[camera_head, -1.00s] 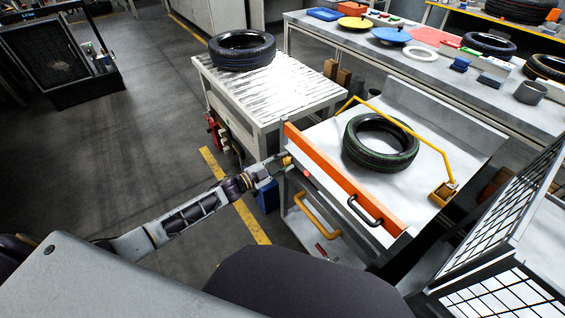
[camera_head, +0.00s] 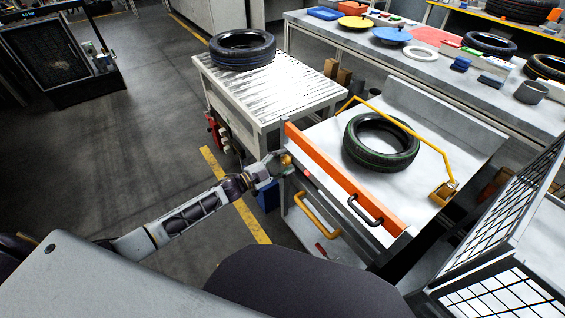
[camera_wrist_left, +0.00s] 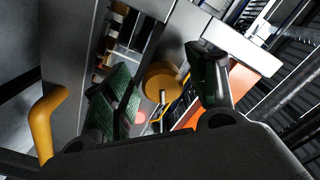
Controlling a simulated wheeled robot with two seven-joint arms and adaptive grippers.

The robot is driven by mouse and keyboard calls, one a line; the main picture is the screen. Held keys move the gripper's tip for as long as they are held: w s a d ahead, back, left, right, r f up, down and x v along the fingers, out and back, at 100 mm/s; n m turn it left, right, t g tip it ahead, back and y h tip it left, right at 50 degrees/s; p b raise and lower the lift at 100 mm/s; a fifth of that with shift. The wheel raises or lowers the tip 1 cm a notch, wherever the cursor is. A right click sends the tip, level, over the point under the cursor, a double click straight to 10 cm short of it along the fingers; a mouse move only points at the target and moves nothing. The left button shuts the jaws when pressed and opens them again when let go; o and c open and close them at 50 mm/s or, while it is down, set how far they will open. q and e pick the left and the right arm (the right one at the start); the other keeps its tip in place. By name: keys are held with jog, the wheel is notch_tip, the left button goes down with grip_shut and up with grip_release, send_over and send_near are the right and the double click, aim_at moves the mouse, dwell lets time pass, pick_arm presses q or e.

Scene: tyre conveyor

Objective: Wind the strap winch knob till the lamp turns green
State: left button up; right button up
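The strap winch knob (camera_head: 286,160) is a small yellow-gold disc at the left end of the orange-fronted stand. In the left wrist view the knob (camera_wrist_left: 160,82) has a short pale peg and lies between my fingers. My left gripper (camera_head: 278,167) is at the knob; in the wrist view the gripper (camera_wrist_left: 163,90) is open, its green-padded fingers either side of the knob with visible gaps. The lamp (camera_head: 306,172) looks red; a pinkish disc (camera_wrist_left: 140,117) shows beyond the fingers. My right gripper is out of view.
A roller table (camera_head: 265,95) with another tyre (camera_head: 242,49) stands behind the left gripper. A yellow handle (camera_head: 316,215) and a dark handle (camera_head: 365,210) project from the stand's front. A mesh cage (camera_head: 500,225) stands at right. The floor at left is open.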

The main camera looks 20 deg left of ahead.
pick_arm(q)
jog(key=shift+v, duration=0.95)
jog(key=v, duration=1)
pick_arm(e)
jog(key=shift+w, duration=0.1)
pick_arm(q)
jog(key=shift+a, duration=0.1)
dwell(0.6)
